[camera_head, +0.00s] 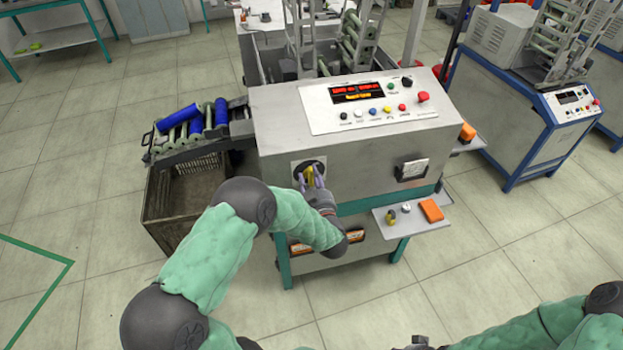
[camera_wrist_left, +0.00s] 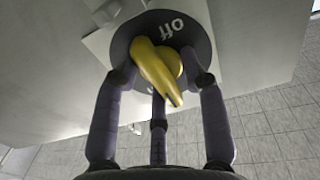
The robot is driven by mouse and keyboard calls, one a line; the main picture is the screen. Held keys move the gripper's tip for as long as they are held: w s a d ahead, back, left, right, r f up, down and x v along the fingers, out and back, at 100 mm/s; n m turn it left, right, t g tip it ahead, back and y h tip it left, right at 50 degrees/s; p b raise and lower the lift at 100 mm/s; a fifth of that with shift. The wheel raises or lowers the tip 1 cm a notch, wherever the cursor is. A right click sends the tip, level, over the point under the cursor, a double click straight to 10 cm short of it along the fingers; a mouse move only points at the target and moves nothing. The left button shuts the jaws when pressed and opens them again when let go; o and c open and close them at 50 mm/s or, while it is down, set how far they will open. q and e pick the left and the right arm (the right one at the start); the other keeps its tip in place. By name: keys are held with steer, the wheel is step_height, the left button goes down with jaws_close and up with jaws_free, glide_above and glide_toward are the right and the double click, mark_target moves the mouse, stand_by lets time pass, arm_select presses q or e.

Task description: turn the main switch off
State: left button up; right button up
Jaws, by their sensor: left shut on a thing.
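The main switch is a dark round disc (camera_head: 308,168) on the front of the grey winding machine, with a yellow handle (camera_head: 310,178). In the left wrist view, the yellow handle (camera_wrist_left: 158,68) slants from upper left to lower right. The word "off" shows upside down near the top of the dark disc (camera_wrist_left: 192,25). My left gripper (camera_head: 312,182) is shut on the yellow handle, its fingers (camera_wrist_left: 157,100) on both sides of it. A small dark part (camera_head: 420,342), probably of my right gripper, shows at the bottom edge; its fingers cannot be made out.
Above the switch is a control panel (camera_head: 372,108) with lit red displays and coloured buttons. A white-faced switch (camera_head: 411,169) is to the right. A small shelf (camera_head: 402,222) with an orange block (camera_head: 432,210) juts out below. A crate (camera_head: 180,200) stands left.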

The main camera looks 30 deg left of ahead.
arm_select(q)
steer(key=shift+n+b, duration=0.95)
steer(key=shift+n, duration=0.65)
steer(key=shift+f+n+b, duration=0.1)
steer(key=shift+n+b, duration=0.35)
steer(key=shift+n, duration=0.15)
steer(key=shift+n+b, duration=1)
steer(key=shift+n, duration=0.3)
steer(key=shift+n+b, duration=1.75)
steer(key=shift+n, duration=0.15)
